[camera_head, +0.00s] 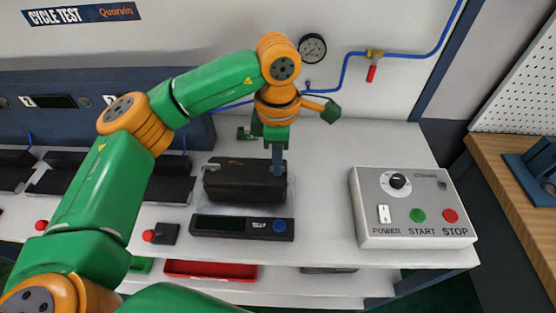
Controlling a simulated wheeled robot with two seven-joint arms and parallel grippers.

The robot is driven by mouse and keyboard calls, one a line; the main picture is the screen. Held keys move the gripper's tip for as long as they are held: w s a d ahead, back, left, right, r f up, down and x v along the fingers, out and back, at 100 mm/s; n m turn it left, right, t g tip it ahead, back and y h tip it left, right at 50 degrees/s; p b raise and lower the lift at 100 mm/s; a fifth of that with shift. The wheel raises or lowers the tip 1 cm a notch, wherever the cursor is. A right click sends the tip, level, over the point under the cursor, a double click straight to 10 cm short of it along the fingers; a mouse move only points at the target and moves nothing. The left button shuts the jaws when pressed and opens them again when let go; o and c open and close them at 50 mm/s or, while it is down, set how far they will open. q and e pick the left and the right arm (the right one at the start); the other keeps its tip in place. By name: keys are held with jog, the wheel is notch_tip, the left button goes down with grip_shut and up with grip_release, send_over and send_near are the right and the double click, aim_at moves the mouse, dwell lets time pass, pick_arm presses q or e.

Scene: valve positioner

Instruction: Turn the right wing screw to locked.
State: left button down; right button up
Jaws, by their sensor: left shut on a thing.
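The black valve positioner (232,184) lies on the white bench top, left of the control box. My left gripper (278,172) points straight down at the right end of the positioner. Its grey fingers are close together there, shut on what sits at that spot, the right wing screw. The screw itself is hidden by the fingers, so its angle cannot be told. The positioner's left end is free of the gripper. My right gripper is not in view.
A dark display unit with a blue button (242,228) lies in front of the positioner. A grey control box (410,232) with power, start and stop stands to the right. A red tray (210,270) is below. A gauge (312,48) and blue pipe are behind.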

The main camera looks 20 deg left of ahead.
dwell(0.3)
pick_arm(q)
jog(key=c, duration=1)
grip_release()
notch_tip(320, 180, up, 7)
jog(key=shift+r, duration=0.15)
